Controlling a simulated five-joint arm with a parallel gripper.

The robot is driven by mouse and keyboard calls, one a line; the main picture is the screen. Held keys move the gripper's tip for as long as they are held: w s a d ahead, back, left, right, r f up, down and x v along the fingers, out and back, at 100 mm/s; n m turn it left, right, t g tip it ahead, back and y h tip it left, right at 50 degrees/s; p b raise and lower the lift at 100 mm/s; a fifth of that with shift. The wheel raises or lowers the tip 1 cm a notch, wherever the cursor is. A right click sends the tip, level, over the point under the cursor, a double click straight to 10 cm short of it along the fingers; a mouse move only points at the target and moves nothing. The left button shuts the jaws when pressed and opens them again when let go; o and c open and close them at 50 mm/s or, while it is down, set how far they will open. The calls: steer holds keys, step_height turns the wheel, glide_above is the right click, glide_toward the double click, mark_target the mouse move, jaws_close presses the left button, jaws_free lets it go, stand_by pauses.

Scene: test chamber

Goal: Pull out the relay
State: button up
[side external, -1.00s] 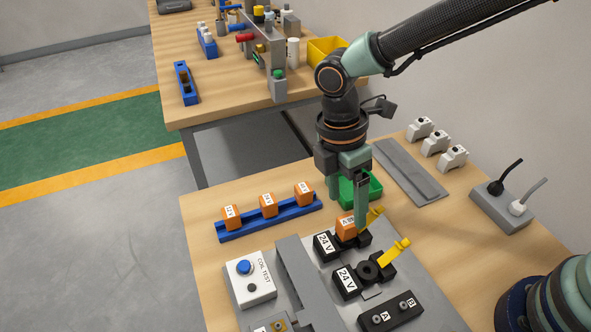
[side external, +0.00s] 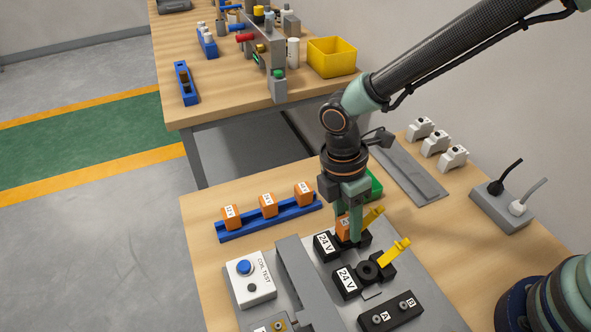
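An orange relay (side external: 343,229) with a white label sits upright in the far black socket marked 24 V (side external: 326,246). My gripper (side external: 348,228) is down at this relay, with its green fingers on either side of it. The near finger covers part of the relay, so I cannot tell whether the fingers press on it. A yellow lever (side external: 373,217) stands tilted up at the right of this socket. A second 24 V socket (side external: 368,271) nearer the camera holds no relay and has its own yellow lever (side external: 395,252).
Several orange relays stand on a blue rail (side external: 270,218) at the left. A green bin (side external: 375,185) is partly hidden behind my gripper. A COIL TEST box (side external: 250,279), a grey raised duct (side external: 300,275) and a black A/B block (side external: 391,312) stand near the sockets.

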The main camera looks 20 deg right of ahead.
jaws_close()
steer(key=shift+c, duration=0.2)
jaws_free()
jaws_close()
steer(key=shift+s+r, duration=0.1)
steer(key=shift+r, duration=0.3)
steer(key=shift+r, duration=0.4)
steer(key=shift+r, duration=0.75)
